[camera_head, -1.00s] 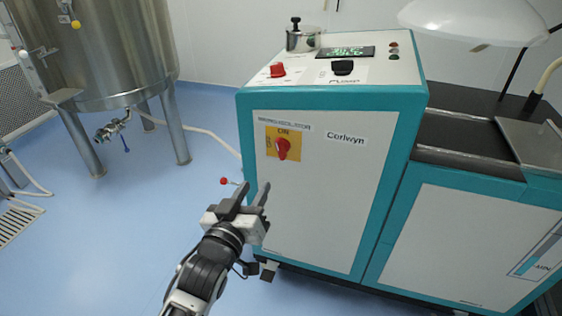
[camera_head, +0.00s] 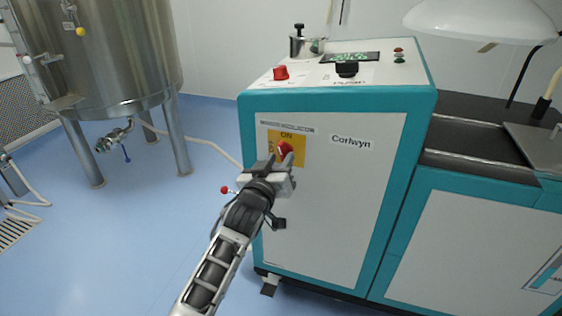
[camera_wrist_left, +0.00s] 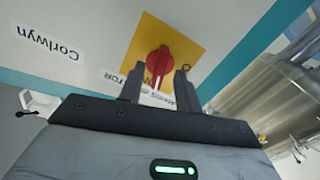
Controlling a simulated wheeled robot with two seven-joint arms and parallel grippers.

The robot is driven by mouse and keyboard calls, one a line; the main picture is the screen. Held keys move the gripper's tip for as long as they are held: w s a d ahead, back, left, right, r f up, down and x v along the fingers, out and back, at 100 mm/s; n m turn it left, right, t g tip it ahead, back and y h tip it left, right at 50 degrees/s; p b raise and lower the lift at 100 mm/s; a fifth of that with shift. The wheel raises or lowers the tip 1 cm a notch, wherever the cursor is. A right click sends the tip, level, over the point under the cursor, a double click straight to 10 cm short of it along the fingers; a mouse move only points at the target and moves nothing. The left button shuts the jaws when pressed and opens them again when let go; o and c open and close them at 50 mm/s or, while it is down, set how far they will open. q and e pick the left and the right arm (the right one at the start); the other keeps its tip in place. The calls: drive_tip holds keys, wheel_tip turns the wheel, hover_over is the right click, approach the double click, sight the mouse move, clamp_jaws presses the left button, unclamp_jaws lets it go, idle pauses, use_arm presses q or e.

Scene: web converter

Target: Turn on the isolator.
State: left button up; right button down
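The isolator is a red rotary knob (camera_head: 285,149) on a yellow plate (camera_head: 299,150) marked "ON", on the white front panel of a teal-edged cabinet. My left gripper (camera_head: 278,162) is just below and in front of the knob and partly covers the plate in the head view. In the left wrist view, the knob (camera_wrist_left: 159,62) appears beyond and between the two spread fingertips of the gripper (camera_wrist_left: 157,78). The fingers are open, with nothing visibly held. I cannot tell whether they touch the knob. My right gripper is not in view.
A steel tank (camera_head: 105,50) stands on legs at left. A black-topped unit (camera_head: 470,140) adjoins at right.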

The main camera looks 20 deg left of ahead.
use_arm(q)
drive_tip(key=shift+w, duration=0.85)
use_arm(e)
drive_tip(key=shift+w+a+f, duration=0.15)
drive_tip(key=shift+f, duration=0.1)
use_arm(q)
clamp_jaws()
drive_tip(key=shift+r, duration=0.15)
drive_tip(key=shift+m+p, duration=1.1)
drive_tip(key=shift+m, duration=0.6)
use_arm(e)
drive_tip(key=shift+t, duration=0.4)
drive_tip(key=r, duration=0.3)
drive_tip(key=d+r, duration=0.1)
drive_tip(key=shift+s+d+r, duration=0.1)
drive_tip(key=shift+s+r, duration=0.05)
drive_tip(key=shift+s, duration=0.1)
use_arm(q)
unclamp_jaws()
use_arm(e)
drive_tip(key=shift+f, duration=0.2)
